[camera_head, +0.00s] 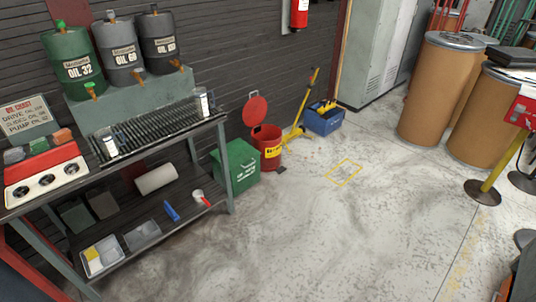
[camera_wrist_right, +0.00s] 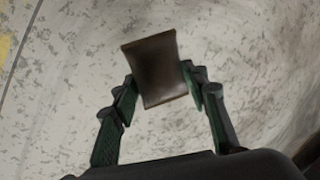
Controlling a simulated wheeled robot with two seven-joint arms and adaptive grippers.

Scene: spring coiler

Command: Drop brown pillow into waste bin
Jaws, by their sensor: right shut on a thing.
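A small brown pillow (camera_wrist_right: 155,70) is between the fingers of my right gripper (camera_wrist_right: 157,88) in the right wrist view. The gripper is shut on it, and the pillow is held with the grey floor behind it. A red round bin (camera_head: 267,148) with a yellow label stands on the floor by the wall in the head view, its red lid (camera_head: 255,110) raised. A green box-shaped bin (camera_head: 236,166) with white lettering stands just left of it. I cannot read which is marked for waste. Neither gripper shows in the head view.
A workbench (camera_head: 228,170) with oil drums and a lower shelf stands at the left. A blue crate (camera_head: 324,119) and yellow jack (camera_head: 300,120) are beyond the red bin. Large brown drums (camera_head: 438,90) and a yellow post (camera_head: 500,165) stand right. The middle floor is clear.

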